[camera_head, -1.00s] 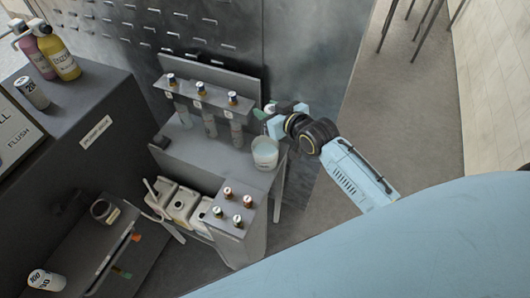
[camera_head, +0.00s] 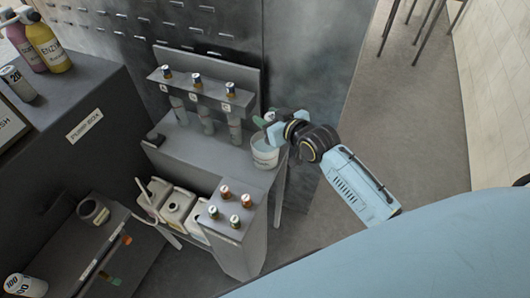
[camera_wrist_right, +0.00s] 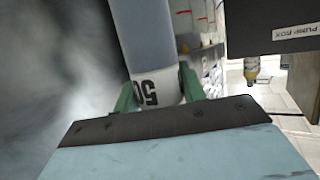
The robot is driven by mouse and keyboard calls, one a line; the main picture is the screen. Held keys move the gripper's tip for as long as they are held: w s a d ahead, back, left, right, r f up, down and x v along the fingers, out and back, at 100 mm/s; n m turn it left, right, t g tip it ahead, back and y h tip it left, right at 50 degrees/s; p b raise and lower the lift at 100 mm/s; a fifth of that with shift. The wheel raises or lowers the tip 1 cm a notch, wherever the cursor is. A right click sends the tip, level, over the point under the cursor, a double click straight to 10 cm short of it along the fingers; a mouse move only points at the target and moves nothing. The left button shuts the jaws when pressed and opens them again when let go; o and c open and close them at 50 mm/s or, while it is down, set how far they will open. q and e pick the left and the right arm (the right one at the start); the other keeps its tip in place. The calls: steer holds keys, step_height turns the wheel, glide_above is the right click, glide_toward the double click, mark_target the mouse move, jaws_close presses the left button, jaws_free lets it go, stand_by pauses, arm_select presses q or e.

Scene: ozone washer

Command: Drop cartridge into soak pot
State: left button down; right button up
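The cartridge's far end runs out of that view. In the head view it is small and mostly hidden by the gripper. My left gripper is not in view.
A dark cabinet (camera_head: 60,110) fills the left.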

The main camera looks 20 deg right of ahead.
steer(key=o, duration=0.4)
steer(key=shift+o, duration=0.2)
steer(key=p+v, duration=0.1)
steer(key=v, duration=1.2)
steer(key=shift+s, duration=0.2)
steer(key=s+d+f+g+h, duration=0.1)
steer(key=s+f+g, duration=0.15)
steer(key=f, duration=0.75)
steer(key=s+d+f+m+g+h, duration=0.1)
steer(key=s+f, duration=0.3)
steer(key=f, duration=0.6)
steer(key=s+d+f+g+h, duration=0.1)
steer(key=s+f+g, duration=0.15)
steer(key=f, duration=0.75)
steer(key=s+a+f+g, duration=0.1)
steer(key=s+f+g, duration=0.1)
steer(key=s+f, duration=0.4)
steer(key=s+a+f+g+b, duration=0.1)
steer(key=s+f, duration=0.5)
steer(key=s, duration=0.6)
steer(key=s+a+f+n+g, duration=0.1)
steer(key=s+a+f+g, duration=0.1)
steer(key=s+f, duration=0.4)
steer(key=s+g, duration=0.1)
steer(key=s, duration=0.2)
steer(key=shift+s+a+f+g+b, duration=0.25)
steer(key=shift+a+f+g+b, duration=0.05)
steer(key=shift+a+f, duration=0.1)
